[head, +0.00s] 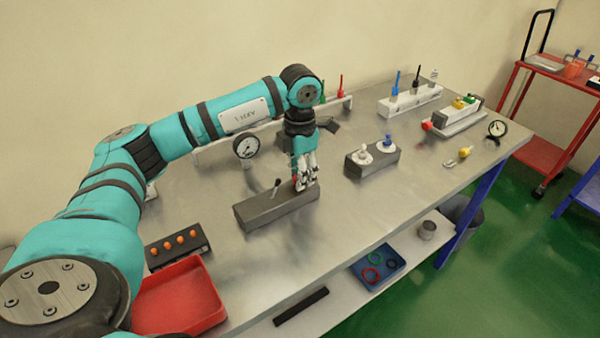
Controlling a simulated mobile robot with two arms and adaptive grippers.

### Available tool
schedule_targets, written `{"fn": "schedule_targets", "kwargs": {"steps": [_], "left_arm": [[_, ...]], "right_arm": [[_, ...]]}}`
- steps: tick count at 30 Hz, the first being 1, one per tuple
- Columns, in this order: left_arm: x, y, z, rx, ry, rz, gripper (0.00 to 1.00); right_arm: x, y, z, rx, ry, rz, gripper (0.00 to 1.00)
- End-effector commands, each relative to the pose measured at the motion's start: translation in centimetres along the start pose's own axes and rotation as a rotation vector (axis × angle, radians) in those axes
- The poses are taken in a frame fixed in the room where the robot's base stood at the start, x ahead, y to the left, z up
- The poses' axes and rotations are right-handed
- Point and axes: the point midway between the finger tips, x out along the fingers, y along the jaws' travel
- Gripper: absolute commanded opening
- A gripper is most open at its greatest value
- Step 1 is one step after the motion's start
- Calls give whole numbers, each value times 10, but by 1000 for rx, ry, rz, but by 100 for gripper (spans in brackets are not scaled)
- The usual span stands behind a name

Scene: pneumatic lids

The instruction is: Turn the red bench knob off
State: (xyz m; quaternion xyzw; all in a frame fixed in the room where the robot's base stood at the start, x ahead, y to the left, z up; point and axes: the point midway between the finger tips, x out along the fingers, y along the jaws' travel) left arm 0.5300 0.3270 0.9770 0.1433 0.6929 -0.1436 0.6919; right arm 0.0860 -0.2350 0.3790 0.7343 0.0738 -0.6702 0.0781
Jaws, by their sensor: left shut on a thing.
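A long grey block (262,216) lies on the metal bench. A small dark lever (276,187) stands up from its left part. My left gripper (305,181) points down at the right end of this block. Its fingers are shut on a small red knob (297,183). Only a bit of red shows, so I cannot tell which way the knob is turned. My right gripper is not in view.
Right of my gripper is a grey block (381,162) with white and blue knobs. A valve unit (452,124) with a red end is further right. A red tray (178,298) sits front left.

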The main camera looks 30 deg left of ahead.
Motion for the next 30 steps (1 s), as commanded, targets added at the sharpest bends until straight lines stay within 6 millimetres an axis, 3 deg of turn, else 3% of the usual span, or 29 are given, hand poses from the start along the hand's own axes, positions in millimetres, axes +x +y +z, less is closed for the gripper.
{"fn": "schedule_targets", "kwargs": {"steps": [2, 3, 7, 15, 19, 30], "left_arm": [[-2, 1, 1, -1, -5, 2, 0], [-2, 1, 1, -1, -5, 3, 35], [-2, 1, 0, -1, -3, 2, 52], [-2, 0, 0, -1, -2, 1, 52], [-11, 0, 1, -1, -4, 1, 52], [-86, 1, 1, -2, -6, 2, 52]], "right_arm": [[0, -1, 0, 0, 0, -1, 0], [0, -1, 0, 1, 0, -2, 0], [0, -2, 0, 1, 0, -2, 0], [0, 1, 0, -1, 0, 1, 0], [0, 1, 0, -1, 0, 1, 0], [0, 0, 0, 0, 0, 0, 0]]}}
